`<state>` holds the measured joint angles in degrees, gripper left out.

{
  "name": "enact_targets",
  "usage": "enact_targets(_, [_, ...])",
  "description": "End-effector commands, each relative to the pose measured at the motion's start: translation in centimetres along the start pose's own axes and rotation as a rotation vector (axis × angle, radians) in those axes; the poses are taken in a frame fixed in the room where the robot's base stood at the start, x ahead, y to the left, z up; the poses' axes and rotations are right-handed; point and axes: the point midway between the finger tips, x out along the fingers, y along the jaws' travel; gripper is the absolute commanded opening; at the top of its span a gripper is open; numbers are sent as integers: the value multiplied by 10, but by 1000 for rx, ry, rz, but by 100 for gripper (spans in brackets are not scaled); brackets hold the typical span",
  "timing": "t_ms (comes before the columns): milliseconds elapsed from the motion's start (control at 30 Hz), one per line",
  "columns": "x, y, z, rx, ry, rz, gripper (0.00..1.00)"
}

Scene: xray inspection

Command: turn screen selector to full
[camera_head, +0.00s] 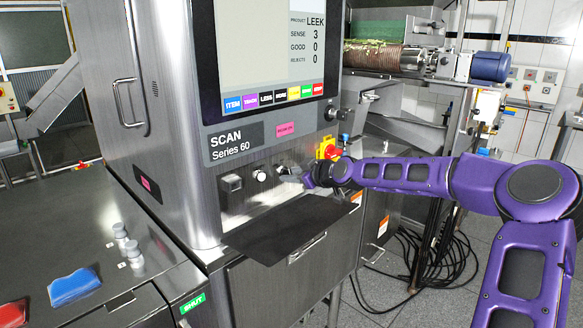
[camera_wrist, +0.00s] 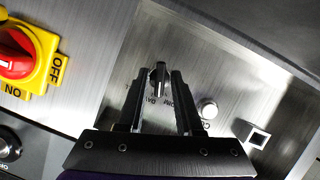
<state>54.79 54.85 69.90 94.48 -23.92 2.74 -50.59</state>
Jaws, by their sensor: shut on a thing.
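The screen selector (camera_wrist: 157,79) is a small dark knob on the brushed-metal panel, with labels around it that I cannot read fully. My gripper (camera_wrist: 160,76) has its two dark fingers on either side of the knob and is shut on it. In the head view my gripper (camera_head: 297,178) reaches the machine's front panel from the right, above the dark shelf. The knob is hidden there, and I cannot tell which label it points to.
A red and yellow rotary switch (camera_wrist: 22,56) with ON and OFF marks is close by. A pale round button (camera_wrist: 207,109) and a square fitting (camera_wrist: 257,136) share the panel. A dark shelf (camera_head: 290,228) juts out below. The display (camera_head: 270,48) is above.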

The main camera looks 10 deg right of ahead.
Motion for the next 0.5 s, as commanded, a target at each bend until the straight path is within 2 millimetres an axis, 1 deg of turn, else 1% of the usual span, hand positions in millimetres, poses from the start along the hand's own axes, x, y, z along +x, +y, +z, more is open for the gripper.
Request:
enact_targets(33, [-1, 2, -3, 46, 3, -17, 0])
enact_targets(500, [0, 3, 1, 457, 3, -187, 0])
